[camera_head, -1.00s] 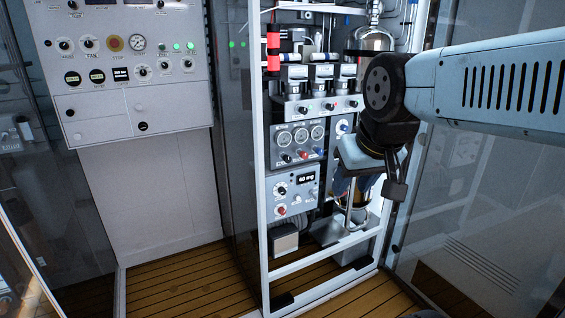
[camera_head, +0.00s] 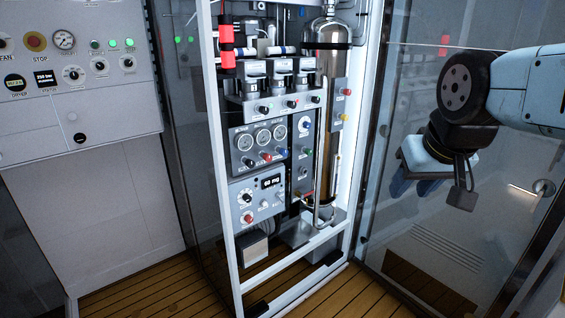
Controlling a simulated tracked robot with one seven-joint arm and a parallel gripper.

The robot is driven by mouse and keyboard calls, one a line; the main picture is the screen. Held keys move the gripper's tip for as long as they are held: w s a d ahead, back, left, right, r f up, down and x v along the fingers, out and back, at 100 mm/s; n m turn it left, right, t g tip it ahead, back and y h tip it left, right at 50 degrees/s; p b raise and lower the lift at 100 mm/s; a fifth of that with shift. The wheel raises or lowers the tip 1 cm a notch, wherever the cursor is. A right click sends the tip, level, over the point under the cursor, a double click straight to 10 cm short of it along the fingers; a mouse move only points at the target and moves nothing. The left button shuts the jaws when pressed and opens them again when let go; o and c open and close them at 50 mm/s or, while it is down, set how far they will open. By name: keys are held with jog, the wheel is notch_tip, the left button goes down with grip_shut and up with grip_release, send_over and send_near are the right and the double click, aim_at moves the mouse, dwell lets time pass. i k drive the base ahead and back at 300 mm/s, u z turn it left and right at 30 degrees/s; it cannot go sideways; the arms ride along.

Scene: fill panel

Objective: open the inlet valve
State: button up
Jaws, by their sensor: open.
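A white-framed rack holds a fill panel (camera_head: 258,145) with three round gauges and a row of small black, red and blue knobs below them. Another row of knobs (camera_head: 291,104) sits under the grey blocks above it. A narrow side panel (camera_head: 305,150) carries a blue knob and dark knobs. I cannot tell which of these is the inlet valve; no label is readable. My gripper (camera_head: 414,186) hangs to the right of the rack, in front of the glass, with its blue fingers pointing down. It is open and empty, apart from every knob.
A tall metal cylinder (camera_head: 327,110) stands in the right part of the rack. A lower box (camera_head: 258,200) shows "60 mg". A control panel (camera_head: 75,80) with a red stop button is at the left. The wooden floor (camera_head: 140,285) in front is clear.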

aim_at(250, 164)
jog(key=u, duration=0.45)
jog(key=i, duration=0.15)
jog(key=z, duration=2.25)
jog(key=k, duration=0.9)
jog(key=u, duration=0.9)
jog(key=i, duration=0.95)
jog(key=u, duration=0.05)
